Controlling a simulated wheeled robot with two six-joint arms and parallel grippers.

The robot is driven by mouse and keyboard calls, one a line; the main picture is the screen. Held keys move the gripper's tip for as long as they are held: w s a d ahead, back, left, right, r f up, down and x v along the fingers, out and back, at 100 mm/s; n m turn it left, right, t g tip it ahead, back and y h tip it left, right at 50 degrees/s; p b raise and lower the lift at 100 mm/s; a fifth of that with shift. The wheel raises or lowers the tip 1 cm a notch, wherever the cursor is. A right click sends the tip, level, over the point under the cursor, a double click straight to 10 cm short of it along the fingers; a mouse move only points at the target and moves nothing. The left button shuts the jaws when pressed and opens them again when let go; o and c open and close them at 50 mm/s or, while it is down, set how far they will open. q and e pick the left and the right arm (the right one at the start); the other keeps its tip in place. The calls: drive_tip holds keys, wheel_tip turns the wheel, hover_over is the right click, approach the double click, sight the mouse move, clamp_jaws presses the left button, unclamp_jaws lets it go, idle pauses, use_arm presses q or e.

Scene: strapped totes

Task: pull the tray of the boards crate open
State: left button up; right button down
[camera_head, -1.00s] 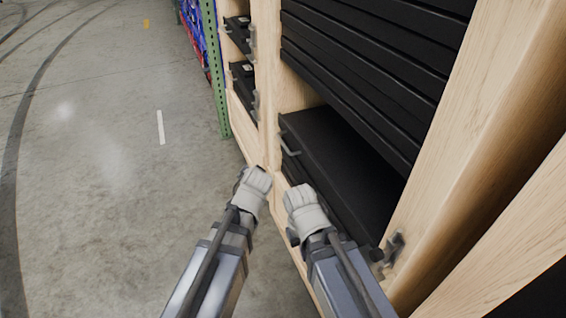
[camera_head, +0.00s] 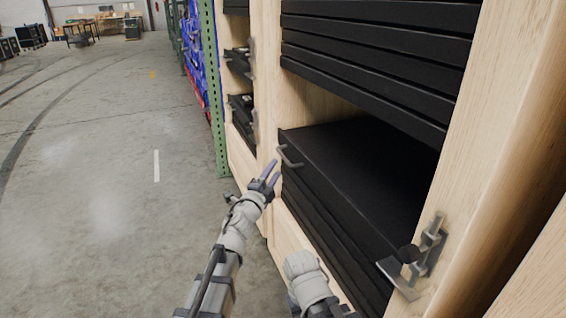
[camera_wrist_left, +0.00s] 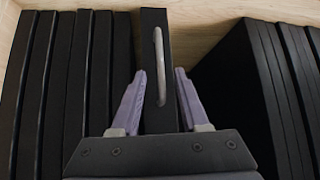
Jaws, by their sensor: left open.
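The boards crate (camera_head: 283,222) is a pale wooden frame holding stacked black trays. One black tray (camera_head: 350,160) has a bent grey handle (camera_head: 289,157) at its front left corner. My left gripper (camera_head: 270,172) is open and empty, just left of and below this handle in the head view. In the left wrist view the handle (camera_wrist_left: 158,65) shows between and beyond the two purple fingers (camera_wrist_left: 160,88), on the narrow front of a black tray (camera_wrist_left: 156,25). The fingers do not close on it. My right arm shows at the bottom, but its gripper does not.
A metal latch bracket (camera_head: 420,258) sticks out at the crate's right post. More black trays (camera_head: 375,50) are stacked above a gap. A green rack post (camera_head: 212,90) stands left of the crate. The concrete floor (camera_head: 110,200) to the left is clear.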

sight(283, 156)
use_arm(q)
drive_tip(key=p+x, duration=0.1)
drive_tip(key=x, duration=0.7)
drive_tip(key=shift+s, duration=0.1)
clamp_jaws()
drive_tip(key=shift+a, duration=0.1)
idle(1.2)
